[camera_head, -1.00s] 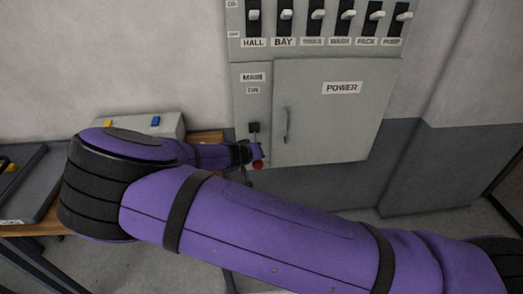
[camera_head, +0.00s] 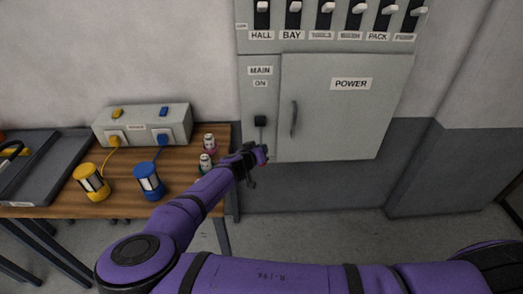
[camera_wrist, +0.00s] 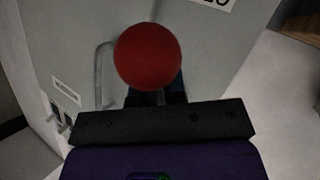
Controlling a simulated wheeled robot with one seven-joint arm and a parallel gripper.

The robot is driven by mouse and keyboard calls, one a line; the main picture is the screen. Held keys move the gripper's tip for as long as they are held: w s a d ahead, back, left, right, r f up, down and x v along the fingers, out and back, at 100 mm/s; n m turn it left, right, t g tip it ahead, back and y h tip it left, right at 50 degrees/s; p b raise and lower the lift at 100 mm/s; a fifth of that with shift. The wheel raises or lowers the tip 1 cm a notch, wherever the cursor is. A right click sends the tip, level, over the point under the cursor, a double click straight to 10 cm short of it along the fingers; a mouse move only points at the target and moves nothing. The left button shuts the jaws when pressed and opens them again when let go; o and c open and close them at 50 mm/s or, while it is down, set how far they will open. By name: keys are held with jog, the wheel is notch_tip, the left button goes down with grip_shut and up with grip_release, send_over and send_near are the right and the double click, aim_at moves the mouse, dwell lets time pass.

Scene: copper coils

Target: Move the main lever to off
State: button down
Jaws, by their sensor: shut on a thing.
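The main lever (camera_head: 261,136) sits on the grey panel under the MAIN and ON labels. Its black pivot is at the top and its shaft points down. Its red ball knob (camera_wrist: 148,57) is large in the wrist view; in the head view my fingers mostly hide it. My gripper (camera_head: 262,155) is shut on the lever at its knob end, and the dark fingertips show just below the ball in the wrist view (camera_wrist: 156,98). The exact contact between fingers and lever is hidden.
The POWER door (camera_head: 345,110) with its handle (camera_head: 294,119) is just right of the lever. A row of small switches (camera_head: 327,10) runs above.

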jog(key=shift+s+d+f, duration=0.15)
jog(key=shift+d+f, duration=0.2)
jog(key=c, duration=1.2)
grip_release()
jog(key=shift+a+r, duration=0.15)
jog(key=shift+a, duration=0.05)
jog(key=v, duration=1)
jog(key=shift+s+r, duration=0.15)
jog(key=shift+s, duration=0.05)
jog(key=shift+a, duration=0.15)
